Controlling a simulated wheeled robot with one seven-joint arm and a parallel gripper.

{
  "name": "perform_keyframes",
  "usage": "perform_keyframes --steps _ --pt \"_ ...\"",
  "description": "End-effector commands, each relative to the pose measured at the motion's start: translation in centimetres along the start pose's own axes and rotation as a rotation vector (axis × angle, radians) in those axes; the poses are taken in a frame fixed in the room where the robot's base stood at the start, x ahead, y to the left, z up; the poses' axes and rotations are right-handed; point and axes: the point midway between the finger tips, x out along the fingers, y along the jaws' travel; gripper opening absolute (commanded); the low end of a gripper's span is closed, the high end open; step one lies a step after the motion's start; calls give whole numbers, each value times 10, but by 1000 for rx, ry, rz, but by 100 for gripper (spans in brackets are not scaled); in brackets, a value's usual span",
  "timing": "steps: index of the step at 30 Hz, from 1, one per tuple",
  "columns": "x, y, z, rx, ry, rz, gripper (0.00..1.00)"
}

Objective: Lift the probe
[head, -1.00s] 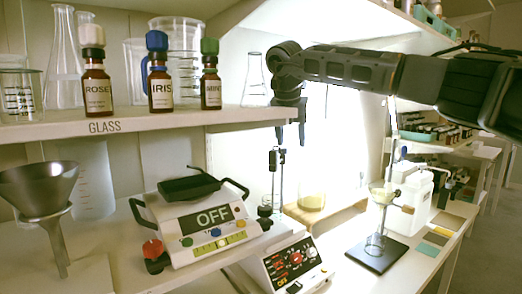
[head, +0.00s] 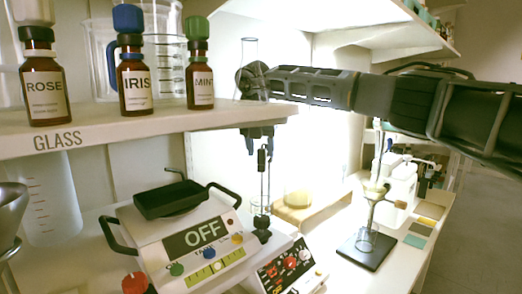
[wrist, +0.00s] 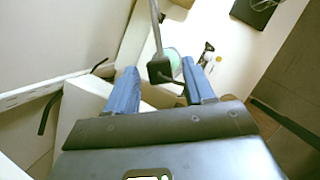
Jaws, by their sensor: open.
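The probe (head: 262,160) is a thin upright rod with a dark top, standing beside the OFF device in the head view. Its lower end is at a small glass vessel (head: 261,207). My gripper (head: 258,140) points down just above the probe's top, its fingers apart. In the wrist view the open blue fingers of my gripper (wrist: 160,87) have a dark square block (wrist: 160,69) with a grey rod between and just beyond their tips. This looks like the probe's top, and I see no contact.
A shelf (head: 100,137) with ROSE (head: 42,100), IRIS (head: 135,88) and MINT (head: 203,88) bottles is left of my gripper. Below are the white OFF device (head: 205,242) and a red-knobbed panel (head: 288,268). A glass stand (head: 368,248) is at the right.

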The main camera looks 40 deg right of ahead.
Motion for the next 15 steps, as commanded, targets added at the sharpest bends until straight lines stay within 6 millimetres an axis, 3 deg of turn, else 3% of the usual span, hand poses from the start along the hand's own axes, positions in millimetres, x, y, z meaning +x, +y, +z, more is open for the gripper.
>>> perform_keyframes --steps 5,13,15 --pt "12 0 0 0 -1 0 53" --pt "14 0 0 0 -1 0 53" --pt "14 0 0 0 -1 0 47"
